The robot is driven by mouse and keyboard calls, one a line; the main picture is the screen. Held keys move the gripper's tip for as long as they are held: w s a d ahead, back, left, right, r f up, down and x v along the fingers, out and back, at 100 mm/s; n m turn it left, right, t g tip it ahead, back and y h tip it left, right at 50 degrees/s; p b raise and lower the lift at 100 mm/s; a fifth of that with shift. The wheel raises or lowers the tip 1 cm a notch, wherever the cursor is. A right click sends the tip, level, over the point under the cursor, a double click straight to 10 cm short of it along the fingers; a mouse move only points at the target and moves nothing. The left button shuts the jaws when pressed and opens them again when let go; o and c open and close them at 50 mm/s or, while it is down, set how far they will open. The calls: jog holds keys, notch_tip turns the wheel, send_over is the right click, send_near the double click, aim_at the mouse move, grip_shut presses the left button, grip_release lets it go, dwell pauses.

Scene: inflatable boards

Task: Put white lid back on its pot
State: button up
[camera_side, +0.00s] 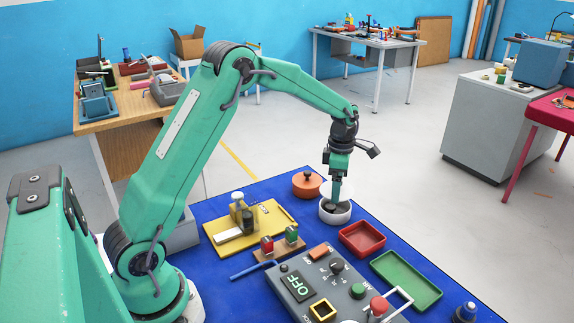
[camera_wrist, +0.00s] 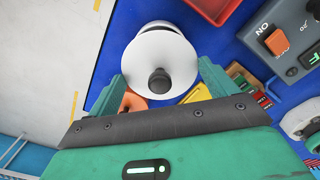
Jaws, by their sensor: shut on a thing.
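The white lid (camera_wrist: 150,52) is a round disc with a dark knob (camera_wrist: 158,82), facing the camera in the wrist view. My gripper (camera_wrist: 160,78) has a finger at each side of it and is shut on the lid. In the side view my gripper (camera_side: 336,198) points down over the white pot (camera_side: 336,219), with a pale part of the lid (camera_side: 346,188) showing behind the fingers. The pot stands open on the blue mat, its dark inside partly visible. I cannot tell the lid's exact tilt or whether it touches the pot rim.
An orange pot (camera_side: 306,187) with a dark knob stands behind left of the white pot. A red tray (camera_side: 362,240) and green tray (camera_side: 407,280) lie to the right. A yellow board (camera_side: 270,222) is left, and a grey switch panel (camera_side: 318,290) is in front.

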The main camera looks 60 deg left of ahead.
jog(key=shift+f, duration=2.3)
jog(key=o, duration=0.8)
jog(key=shift+r, duration=0.15)
jog(key=shift+r, duration=3.35)
jog(key=shift+r, duration=0.1)
